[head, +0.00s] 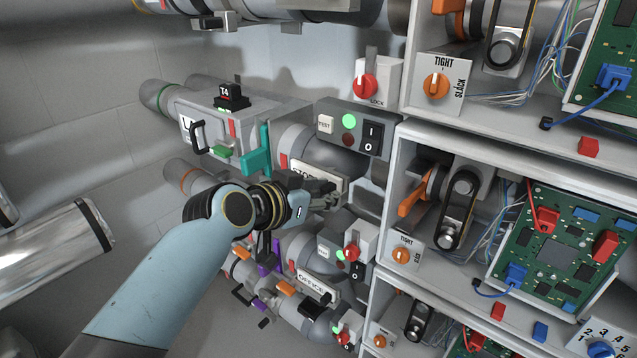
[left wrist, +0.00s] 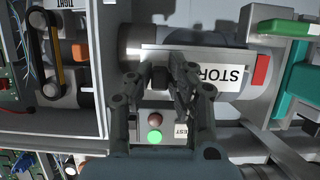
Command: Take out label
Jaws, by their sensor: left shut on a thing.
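The white label (head: 304,172) with black letters, starting "STO", lies along the grey tube in the middle row. It also shows upside down in the left wrist view (left wrist: 232,74), reading "STOR", with its other end behind my fingers. My left gripper (head: 330,194) is at the label's right end in the head view. My right gripper is not in view.
A control box (head: 348,132) with a green light and a rocker switch sits just above the label. A teal lever (head: 258,153) stands to the left. The OFFICE label (head: 312,283) is on the tube below. Shelves with circuit boards (head: 556,250) stand at right.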

